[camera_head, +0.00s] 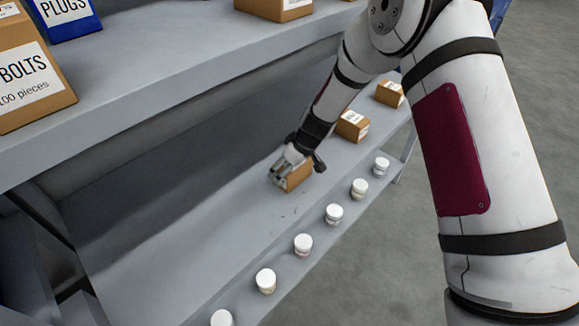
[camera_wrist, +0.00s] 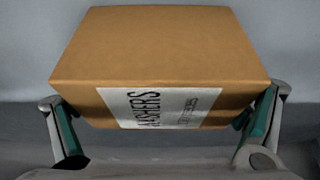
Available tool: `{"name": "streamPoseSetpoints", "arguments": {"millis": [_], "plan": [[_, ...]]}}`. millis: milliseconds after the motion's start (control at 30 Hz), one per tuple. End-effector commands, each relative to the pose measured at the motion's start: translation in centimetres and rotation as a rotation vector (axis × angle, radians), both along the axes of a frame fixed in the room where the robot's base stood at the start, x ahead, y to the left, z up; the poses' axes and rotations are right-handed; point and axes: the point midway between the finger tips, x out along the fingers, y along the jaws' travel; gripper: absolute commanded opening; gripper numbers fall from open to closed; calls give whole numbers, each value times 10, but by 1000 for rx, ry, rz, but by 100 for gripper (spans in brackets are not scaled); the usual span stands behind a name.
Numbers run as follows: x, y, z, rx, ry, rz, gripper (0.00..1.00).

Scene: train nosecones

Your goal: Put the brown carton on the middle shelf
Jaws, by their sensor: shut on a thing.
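The brown carton (camera_wrist: 160,50) fills the upper middle of the wrist view, with a white label reading "WASHERS". My gripper (camera_wrist: 165,130) is shut on it, one finger at each side of the box. In the head view the carton (camera_head: 299,176) is at my gripper (camera_head: 287,172), over the lower grey shelf (camera_head: 200,240). I cannot tell whether the carton touches that shelf. My arm partly covers the view of the hold from above.
An upper shelf (camera_head: 190,75) carries a bolts box (camera_head: 30,75), a blue plugs box (camera_head: 65,15) and another carton (camera_head: 275,8). Two brown cartons (camera_head: 352,126) (camera_head: 390,93) stand farther along the lower shelf. Several white-lidded jars (camera_head: 303,244) line its front edge.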

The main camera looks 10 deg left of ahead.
Motion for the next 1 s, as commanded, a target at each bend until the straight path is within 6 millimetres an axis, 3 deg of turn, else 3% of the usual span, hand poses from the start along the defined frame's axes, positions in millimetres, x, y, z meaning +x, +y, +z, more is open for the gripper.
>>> {"name": "streamPoseSetpoints", "arguments": {"millis": [67, 100, 567, 1000], "plan": [[1, 0, -2, 1, -1, 0, 50], [0, 0, -2, 0, 0, -1, 100], [-1, -1, 4, 1, -1, 0, 100], [-20, -26, 80, 0, -3, -1, 100]]}}
